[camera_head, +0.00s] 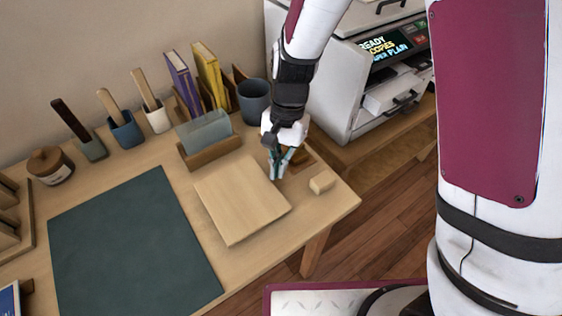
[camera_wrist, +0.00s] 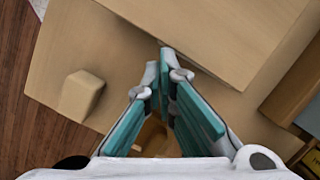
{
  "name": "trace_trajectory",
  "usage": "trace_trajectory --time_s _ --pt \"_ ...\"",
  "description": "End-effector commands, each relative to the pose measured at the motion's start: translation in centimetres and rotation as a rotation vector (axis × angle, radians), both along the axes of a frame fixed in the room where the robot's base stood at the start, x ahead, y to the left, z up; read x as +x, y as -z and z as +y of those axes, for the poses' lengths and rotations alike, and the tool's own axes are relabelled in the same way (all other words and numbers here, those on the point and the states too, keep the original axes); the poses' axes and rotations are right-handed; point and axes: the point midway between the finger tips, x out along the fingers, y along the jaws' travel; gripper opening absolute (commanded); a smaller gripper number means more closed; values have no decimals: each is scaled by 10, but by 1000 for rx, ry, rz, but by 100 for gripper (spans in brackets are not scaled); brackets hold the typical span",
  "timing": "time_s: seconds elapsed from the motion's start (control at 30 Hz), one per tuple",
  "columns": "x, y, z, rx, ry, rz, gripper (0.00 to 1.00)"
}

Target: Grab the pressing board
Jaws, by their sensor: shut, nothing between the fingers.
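The pressing board appears to be the flat, pale wooden board (camera_head: 240,198) lying on the table near its right end. It also shows in the wrist view (camera_wrist: 215,35), filling the upper right. My gripper (camera_head: 276,176) is at the board's right edge in the head view, pointing down. In the wrist view its teal-lined fingers (camera_wrist: 164,52) meet at the tips, just at the board's edge, with nothing between them. I cannot tell whether the tips touch the board.
A small wooden block (camera_head: 321,183) lies right of the board. A dark green mat (camera_head: 130,245) is to its left. A wooden holder with a clear panel (camera_head: 207,133), a grey cup (camera_head: 254,101) and books stand behind. A white copier (camera_head: 345,85) stands at the right.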

Motion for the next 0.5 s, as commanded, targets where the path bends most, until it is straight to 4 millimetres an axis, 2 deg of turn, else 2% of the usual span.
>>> trace_trajectory --time_s 0.17,0.5 --pt "-19 -2 9 1 -1 3 0" --pt "-19 -1 9 0 0 2 0"
